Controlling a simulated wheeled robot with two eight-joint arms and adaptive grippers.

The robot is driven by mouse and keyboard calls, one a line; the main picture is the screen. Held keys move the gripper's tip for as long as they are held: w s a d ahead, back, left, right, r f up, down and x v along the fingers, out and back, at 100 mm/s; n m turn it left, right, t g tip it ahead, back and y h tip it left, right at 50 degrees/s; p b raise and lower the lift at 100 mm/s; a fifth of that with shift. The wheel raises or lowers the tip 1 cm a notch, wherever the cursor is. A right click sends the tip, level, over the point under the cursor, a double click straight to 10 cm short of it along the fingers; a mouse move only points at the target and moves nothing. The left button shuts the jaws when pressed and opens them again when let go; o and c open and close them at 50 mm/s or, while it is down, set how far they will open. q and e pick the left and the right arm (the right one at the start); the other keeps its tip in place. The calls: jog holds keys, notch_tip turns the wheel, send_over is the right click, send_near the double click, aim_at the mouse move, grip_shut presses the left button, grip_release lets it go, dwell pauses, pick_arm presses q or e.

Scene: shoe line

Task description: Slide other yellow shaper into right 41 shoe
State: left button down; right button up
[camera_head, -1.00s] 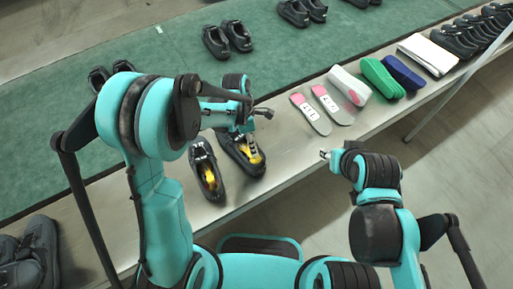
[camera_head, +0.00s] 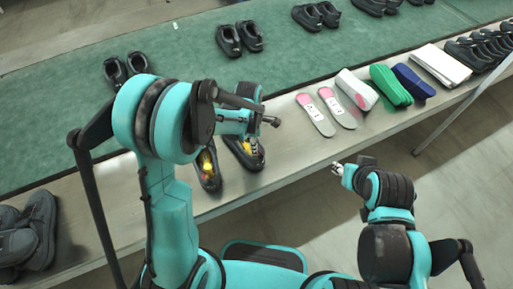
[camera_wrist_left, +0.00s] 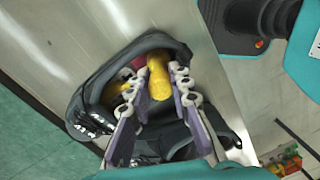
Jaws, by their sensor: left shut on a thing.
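Two dark shoes stand side by side on the metal ledge, a left one (camera_head: 209,182) and a right one (camera_head: 238,147). Yellow shows in the openings of both. My left gripper (camera_wrist_left: 166,87) is at the right-hand shoe, shut on a yellow shaper (camera_wrist_left: 158,74). In the left wrist view the shaper lies between the fingers, at the dark shoe collar (camera_wrist_left: 88,88). A second yellow piece (camera_wrist_left: 124,80) shows beside it, partly hidden by a finger. How deep the held shaper sits is hidden. My right gripper (camera_head: 338,168) is off the ledge's front edge, too small to read.
On the ledge (camera_head: 290,160) to the right lie two pink-and-grey insoles (camera_head: 316,114), a white-and-pink item (camera_head: 356,90), a green one (camera_head: 390,85), a blue one (camera_head: 414,82) and white sheets (camera_head: 440,63). Dark shoe pairs (camera_head: 239,38) stand on the green belt (camera_head: 180,60).

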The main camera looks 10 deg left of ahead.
pick_arm(q)
jog(key=shift+f, duration=0.15)
jog(key=c, duration=1.3)
grip_release()
jog(key=shift+r+p, duration=0.95)
jog(key=shift+r, duration=0.6)
jog(key=shift+r+p, duration=2.4)
jog(key=shift+r, duration=1.1)
